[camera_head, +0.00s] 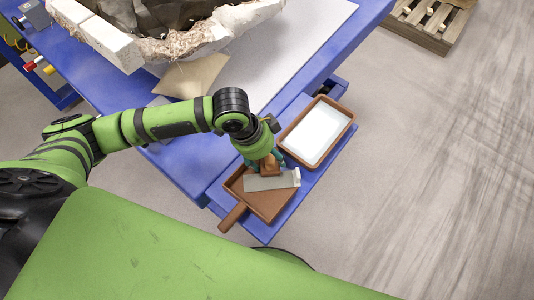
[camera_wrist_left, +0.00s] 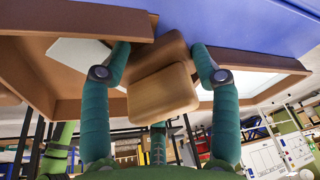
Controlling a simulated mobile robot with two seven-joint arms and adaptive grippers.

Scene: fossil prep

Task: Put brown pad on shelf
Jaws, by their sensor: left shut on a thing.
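My left gripper (camera_head: 266,164) reaches down over the brown tray with a handle (camera_head: 235,217) on the low blue shelf (camera_head: 257,228). It is shut on a small brown block (camera_head: 270,166), which also shows between the fingers in the left wrist view (camera_wrist_left: 163,92). A flat grey piece with a pale end (camera_head: 272,182) lies just below the block, over the tray. I cannot tell whether the block touches it or the tray. A tan flat sheet (camera_head: 192,78) lies on the blue table beside the fossil jacket. My right gripper is not in view.
A second brown-rimmed tray with a white inside (camera_head: 318,132) sits farther along the low shelf. The blue table (camera_head: 190,158) stands above it and carries a fossil in a white jacket (camera_head: 110,42). A wooden pallet (camera_head: 432,22) lies on the floor, otherwise open at right.

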